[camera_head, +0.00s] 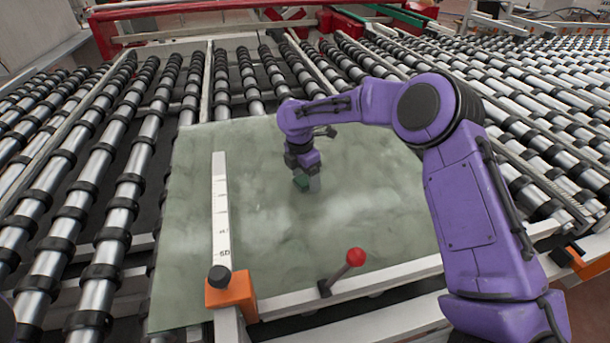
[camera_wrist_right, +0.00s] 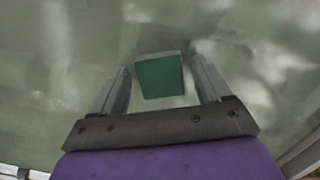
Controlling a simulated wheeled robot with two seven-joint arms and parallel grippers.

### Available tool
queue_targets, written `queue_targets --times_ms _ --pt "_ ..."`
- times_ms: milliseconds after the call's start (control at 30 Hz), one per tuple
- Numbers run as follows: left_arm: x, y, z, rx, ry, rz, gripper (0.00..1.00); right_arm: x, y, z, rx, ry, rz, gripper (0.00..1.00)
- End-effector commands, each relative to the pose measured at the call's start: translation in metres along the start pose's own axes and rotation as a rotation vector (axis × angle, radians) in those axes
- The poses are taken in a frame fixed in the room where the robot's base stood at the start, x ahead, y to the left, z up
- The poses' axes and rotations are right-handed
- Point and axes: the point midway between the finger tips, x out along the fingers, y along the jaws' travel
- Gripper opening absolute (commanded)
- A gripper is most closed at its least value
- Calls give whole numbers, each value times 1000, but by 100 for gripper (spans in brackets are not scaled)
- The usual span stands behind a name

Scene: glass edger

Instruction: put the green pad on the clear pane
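The green pad (camera_head: 301,182) is a small dark green block over the middle of the clear pane (camera_head: 385,205), a large greenish sheet with cloudy reflections. It looks to be resting on the pane, but contact is hard to make out. My right gripper (camera_head: 309,181) points down at the pad. In the right wrist view, the pad (camera_wrist_right: 160,77) sits between the two spread fingers of the right gripper (camera_wrist_right: 160,72), with a gap on each side. The clear pane (camera_wrist_right: 60,70) fills the background there. My left gripper is not in view.
The pane lies on a roller conveyor (camera_head: 100,215). A white measuring scale (camera_head: 220,205) stands at its left, with an orange block (camera_head: 231,291) at the near end. A red-knobbed lever (camera_head: 355,257) rises by the near rail. The pane's surface around the pad is clear.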

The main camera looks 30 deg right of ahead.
Motion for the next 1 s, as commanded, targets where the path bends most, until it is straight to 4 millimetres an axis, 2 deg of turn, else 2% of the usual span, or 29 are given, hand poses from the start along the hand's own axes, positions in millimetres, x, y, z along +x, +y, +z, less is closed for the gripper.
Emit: queue_targets --times_ms 167,267,367,600,700,833,1000 --pt "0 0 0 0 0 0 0 -1 0 0 0 0 1 77" --pt "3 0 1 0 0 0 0 -9 1 0 1 0 3 77" --pt "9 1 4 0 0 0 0 -30 1 0 -1 -2 6 77" --pt "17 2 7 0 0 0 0 -92 1 0 0 -2 4 77" --pt "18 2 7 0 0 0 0 -110 0 0 0 -1 3 77" --pt "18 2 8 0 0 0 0 -122 0 0 0 -1 0 77" --pt "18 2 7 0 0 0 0 -124 0 0 0 0 0 77"
